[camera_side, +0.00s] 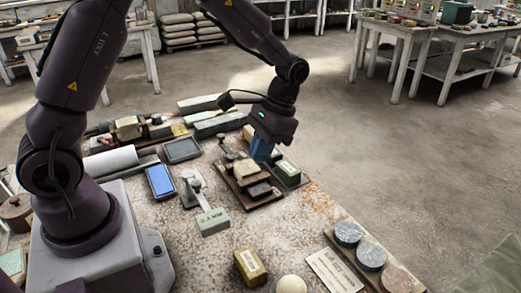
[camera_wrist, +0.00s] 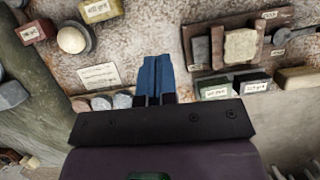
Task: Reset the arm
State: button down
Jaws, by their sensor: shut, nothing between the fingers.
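My gripper (camera_side: 264,158) hangs from the arm above the stone worktable (camera_side: 310,205), fingers pointing down. In the side view it overlaps the back of a dark wooden tray (camera_side: 238,194) holding several small blocks. Its blue fingers are together and empty. In the wrist view my gripper (camera_wrist: 156,60) shows over bare stone, with the tray (camera_wrist: 268,20) to its right. A pale plaster sphere (camera_side: 291,284) sits at the front edge of the side view. The sphere (camera_wrist: 72,39) also shows at the upper left of the wrist view, clear of the fingers.
A yellow block (camera_side: 250,267), a green-grey block (camera_side: 213,222), a paper card (camera_side: 333,270) and a board with round stone discs (camera_side: 370,257) lie on the table. A blue-screened device (camera_side: 160,181) lies near my base. Bare stone lies right of the yellow block.

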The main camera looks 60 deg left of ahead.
jog(key=shift+f, duration=0.1)
jog(key=s+r+t, duration=1)
jog(key=s+r, duration=0.4)
jog(key=r, duration=0.3)
jog(key=shift+s+d+n, duration=0.3)
jog(key=shift+s+d, duration=0.05)
jog(key=shift+d, duration=0.05)
